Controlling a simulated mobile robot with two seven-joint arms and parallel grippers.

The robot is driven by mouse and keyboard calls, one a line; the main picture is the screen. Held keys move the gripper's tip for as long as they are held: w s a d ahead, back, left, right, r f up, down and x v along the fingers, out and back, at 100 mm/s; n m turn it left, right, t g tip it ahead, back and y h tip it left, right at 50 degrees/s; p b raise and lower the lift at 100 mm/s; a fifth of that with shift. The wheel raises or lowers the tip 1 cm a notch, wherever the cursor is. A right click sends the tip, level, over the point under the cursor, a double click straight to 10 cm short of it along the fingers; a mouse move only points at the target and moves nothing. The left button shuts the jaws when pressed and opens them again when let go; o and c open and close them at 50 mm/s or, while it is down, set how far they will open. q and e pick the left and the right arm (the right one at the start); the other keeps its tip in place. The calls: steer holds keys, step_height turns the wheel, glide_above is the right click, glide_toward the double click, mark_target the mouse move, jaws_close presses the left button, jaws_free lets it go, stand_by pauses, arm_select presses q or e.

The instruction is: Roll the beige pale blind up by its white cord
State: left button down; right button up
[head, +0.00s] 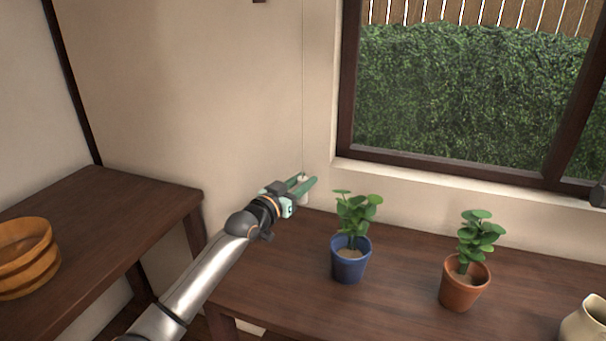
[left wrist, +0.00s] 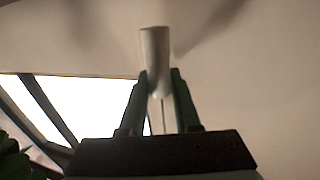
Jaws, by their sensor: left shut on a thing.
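The white cord (head: 303,90) hangs as a thin vertical line along the wall, left of the window. My left gripper (head: 309,182) is at its lower end, above the back left of the dark table. It is shut on the cord's white pull (left wrist: 155,62), a small cylinder upright between the green fingers in the left wrist view. The beige blind itself does not show; the window panes (head: 450,100) in view are uncovered. My right gripper is not in view.
A blue pot with a plant (head: 350,262) stands on the table (head: 300,290) close to my left gripper. A terracotta pot (head: 465,284) and a cream jug (head: 585,322) are further right. A wooden tub (head: 25,258) is on the left shelf.

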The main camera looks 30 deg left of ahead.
arm_select(q)
steer(key=shift+d+f, duration=0.1)
steer(key=shift+f, duration=0.5)
steer(key=c, duration=1)
jaws_free()
steer(key=o, duration=0.4)
steer(key=shift+r, duration=0.3)
steer(key=s, duration=0.4)
steer(key=s+p, duration=0.1)
steer(key=s, duration=0.7)
steer(key=shift+s+a+p, duration=0.25)
steer(key=shift+p, duration=0.15)
